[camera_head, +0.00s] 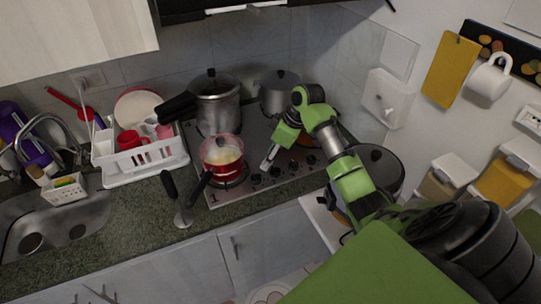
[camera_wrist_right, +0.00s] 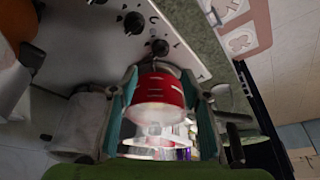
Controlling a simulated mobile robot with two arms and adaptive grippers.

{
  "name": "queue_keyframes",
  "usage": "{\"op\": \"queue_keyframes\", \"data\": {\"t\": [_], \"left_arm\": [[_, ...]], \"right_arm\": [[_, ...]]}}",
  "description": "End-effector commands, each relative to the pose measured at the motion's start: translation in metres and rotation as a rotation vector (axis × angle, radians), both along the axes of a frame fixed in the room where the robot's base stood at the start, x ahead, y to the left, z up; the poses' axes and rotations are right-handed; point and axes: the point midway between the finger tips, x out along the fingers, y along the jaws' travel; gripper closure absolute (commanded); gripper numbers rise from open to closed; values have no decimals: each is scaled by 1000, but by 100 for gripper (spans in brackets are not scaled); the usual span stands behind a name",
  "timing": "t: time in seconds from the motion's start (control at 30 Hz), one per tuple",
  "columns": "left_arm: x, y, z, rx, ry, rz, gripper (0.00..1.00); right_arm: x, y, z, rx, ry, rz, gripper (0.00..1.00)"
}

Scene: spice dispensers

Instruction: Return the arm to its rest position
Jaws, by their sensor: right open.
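My right arm (camera_head: 340,165) reaches in from the lower right over the stove in the head view. Its gripper (camera_head: 268,160) is at the stove's front part, to the right of the red saucepan (camera_head: 222,155), and apart from it. In the right wrist view, the fingers of my right gripper (camera_wrist_right: 160,78) are spread open. The red saucepan (camera_wrist_right: 158,95) shows upside down between them, some way beyond the fingertips. Nothing is held. My left gripper is in neither view.
The stove (camera_head: 260,137) also bears a lidded pressure cooker (camera_head: 216,108) and a grey pot (camera_head: 279,95) behind. A large lidded pot (camera_head: 379,168) stands close beside my forearm. A white dish rack (camera_head: 145,162) is left. Wall dispensers (camera_head: 505,180) hang at the right.

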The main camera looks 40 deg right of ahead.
Motion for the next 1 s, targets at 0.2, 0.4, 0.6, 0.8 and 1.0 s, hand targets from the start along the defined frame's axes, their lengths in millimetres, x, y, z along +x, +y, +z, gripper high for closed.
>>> {"op": "queue_keyframes", "data": {"t": [0.2, 0.4, 0.6, 0.8, 1.0], "left_arm": [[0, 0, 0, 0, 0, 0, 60], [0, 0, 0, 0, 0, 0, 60], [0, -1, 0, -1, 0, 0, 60], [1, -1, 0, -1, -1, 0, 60], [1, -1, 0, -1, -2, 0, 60]], "right_arm": [[0, 0, 0, 0, 0, 0, 57], [0, 0, -1, 0, 0, 0, 57], [-26, 23, -33, -43, 42, -11, 57], [-107, 87, -92, -126, 99, -71, 57], [-189, 145, -108, -137, 99, -169, 57]]}}
